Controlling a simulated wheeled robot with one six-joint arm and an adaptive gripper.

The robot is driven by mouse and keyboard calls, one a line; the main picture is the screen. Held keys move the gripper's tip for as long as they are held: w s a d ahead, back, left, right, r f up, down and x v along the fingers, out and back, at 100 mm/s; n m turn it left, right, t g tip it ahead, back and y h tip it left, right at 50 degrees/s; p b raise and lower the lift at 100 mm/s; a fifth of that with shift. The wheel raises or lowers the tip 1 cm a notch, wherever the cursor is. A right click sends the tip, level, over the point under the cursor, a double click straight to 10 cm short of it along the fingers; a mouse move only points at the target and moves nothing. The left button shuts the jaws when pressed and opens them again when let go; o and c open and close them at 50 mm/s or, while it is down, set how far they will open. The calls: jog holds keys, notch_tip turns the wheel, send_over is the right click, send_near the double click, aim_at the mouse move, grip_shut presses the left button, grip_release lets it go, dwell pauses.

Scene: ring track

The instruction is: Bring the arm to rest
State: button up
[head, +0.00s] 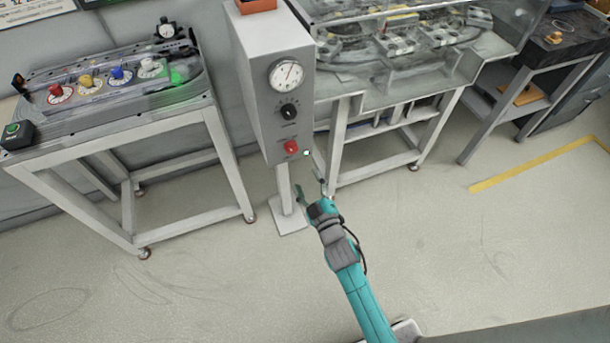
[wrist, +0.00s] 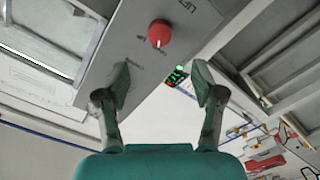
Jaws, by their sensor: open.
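My gripper (head: 310,190) is at the end of my teal arm, in front of the lower part of a grey control post. In the wrist view my gripper (wrist: 161,85) has its two fingers spread apart with nothing between them. A small green light (head: 307,153) shows at the post's lower edge.
A bench (head: 120,121) with coloured knobs and a green-lit part stands at the left. A ring track table (head: 400,85) under a clear cover stands behind the post. A dark-topped table (head: 560,50) is at the right. Open floor (head: 200,290) lies in front, with a yellow line (head: 530,165).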

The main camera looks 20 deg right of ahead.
jog(key=shift+s, duration=0.1)
dwell(0.5)
jog(key=s+m+g, duration=0.2)
jog(key=s+m, duration=0.2)
jog(key=s, duration=2)
jog(key=s+r+m, duration=0.2)
jog(key=s+r, duration=0.3)
jog(key=s, duration=0.3)
jog(key=s+r+m+g, duration=0.1)
jog(key=s+r+m, duration=0.1)
jog(key=s+r, duration=0.4)
jog(key=v, duration=0.3)
jog(key=shift+s+f, duration=0.15)
jog(key=shift+f, duration=0.05)
jog(key=shift+a, duration=0.1)
